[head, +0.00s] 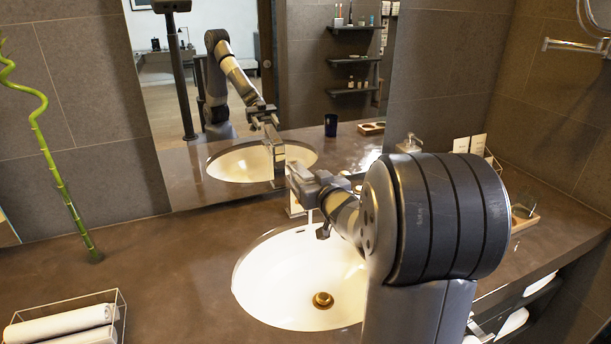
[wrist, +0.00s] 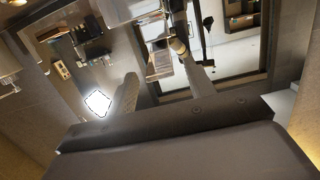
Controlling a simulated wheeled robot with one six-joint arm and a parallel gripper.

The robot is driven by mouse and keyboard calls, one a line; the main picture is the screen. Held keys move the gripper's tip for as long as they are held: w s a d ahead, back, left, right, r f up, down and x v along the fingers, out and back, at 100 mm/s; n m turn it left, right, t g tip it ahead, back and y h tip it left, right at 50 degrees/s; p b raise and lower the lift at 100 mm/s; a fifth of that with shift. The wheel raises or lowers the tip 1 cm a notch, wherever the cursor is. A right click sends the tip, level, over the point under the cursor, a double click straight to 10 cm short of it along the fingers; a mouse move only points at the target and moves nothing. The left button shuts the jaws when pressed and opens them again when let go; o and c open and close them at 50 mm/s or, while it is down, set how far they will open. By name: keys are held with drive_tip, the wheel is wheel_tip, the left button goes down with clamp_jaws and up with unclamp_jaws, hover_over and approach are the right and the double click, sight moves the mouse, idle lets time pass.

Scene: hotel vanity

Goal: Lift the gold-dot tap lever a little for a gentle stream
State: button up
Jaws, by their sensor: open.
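The tap (head: 296,205) stands at the back rim of the white oval sink (head: 285,275). Only part of its pale upright body shows, because my gripper (head: 318,212) and wrist are in front of and above it. The lever and its gold dot cannot be made out. My gripper is open and close to the tap's top; I cannot tell whether it touches. In the wrist view a large dark block fills the bottom, and the tap is not clearly identifiable there. The mirror reflects my arm and the tap.
A towel holder (head: 65,322) with rolled white towels is at the front left. A green bamboo stalk (head: 62,175) stands at left. A soap dispenser (head: 409,145) and a wooden tray (head: 524,220) are at right. The mirror (head: 330,60) rises behind the sink. The left counter is mostly bare.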

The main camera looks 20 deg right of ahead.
sight(304, 172)
drive_tip(key=s, duration=0.6)
drive_tip(key=shift+s+r, duration=0.15)
drive_tip(key=shift+r, duration=0.25)
drive_tip(key=w, duration=0.3)
drive_tip(key=w+f, duration=0.1)
drive_tip(key=w, duration=0.3)
drive_tip(key=w+f, duration=0.1)
drive_tip(key=w, duration=0.3)
drive_tip(key=shift+s+b, duration=0.15)
drive_tip(key=shift+b, duration=0.7)
drive_tip(key=shift+r, duration=0.2)
